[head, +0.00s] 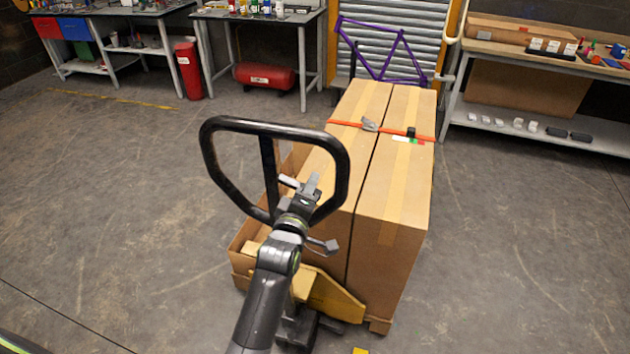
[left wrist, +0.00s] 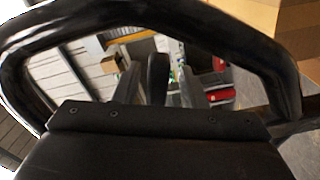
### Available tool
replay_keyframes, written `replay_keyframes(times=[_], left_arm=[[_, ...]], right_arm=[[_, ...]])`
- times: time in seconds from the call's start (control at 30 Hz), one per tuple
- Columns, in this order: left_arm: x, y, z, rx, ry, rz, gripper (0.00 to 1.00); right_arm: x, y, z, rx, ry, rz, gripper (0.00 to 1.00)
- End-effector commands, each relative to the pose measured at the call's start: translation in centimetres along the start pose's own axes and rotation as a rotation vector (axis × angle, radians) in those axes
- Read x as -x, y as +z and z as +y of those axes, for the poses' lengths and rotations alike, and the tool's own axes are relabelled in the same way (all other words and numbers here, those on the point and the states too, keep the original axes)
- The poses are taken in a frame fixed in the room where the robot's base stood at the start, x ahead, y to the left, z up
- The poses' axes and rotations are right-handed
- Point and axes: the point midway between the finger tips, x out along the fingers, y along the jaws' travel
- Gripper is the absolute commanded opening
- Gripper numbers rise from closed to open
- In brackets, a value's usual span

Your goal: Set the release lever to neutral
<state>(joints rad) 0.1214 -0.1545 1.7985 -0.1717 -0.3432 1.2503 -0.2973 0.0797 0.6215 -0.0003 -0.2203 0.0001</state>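The pallet jack's black loop handle (head: 342,165) stands in the middle of the head view. A dark upright bar (head: 268,165) inside the loop looks like the release lever. My left gripper (head: 302,184) is at the loop opening, just right of that bar, with its fingers apart. In the left wrist view the loop handle (left wrist: 225,27) arches across the frame. The rounded dark lever (left wrist: 157,72) shows between the two spread fingers of my left gripper (left wrist: 158,88). I cannot tell whether a finger touches it. My right gripper is not in view.
Tall cardboard boxes (head: 395,190) with an orange strap (head: 385,129) sit right behind the handle, above the yellow jack body (head: 335,297). The floor at left is clear.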

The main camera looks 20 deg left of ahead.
Motion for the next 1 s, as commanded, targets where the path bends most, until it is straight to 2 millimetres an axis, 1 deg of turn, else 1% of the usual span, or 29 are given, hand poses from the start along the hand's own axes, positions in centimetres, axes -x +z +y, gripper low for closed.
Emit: replay_keyframes(times=[0.3,0.6,0.87,1.0], left_arm=[[0.01,-0.06,0.02,0.000,0.000,0.001,0.38],[0.01,-0.04,0.01,0.000,0.000,0.001,0.00],[0.01,-0.05,0.06,0.005,0.000,0.001,0.00],[-0.01,-0.24,0.61,0.072,0.001,0.001,0.00]], right_arm=[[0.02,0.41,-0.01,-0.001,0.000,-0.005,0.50],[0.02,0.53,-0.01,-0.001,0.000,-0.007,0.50],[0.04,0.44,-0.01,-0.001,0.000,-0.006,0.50],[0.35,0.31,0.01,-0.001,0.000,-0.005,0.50]])
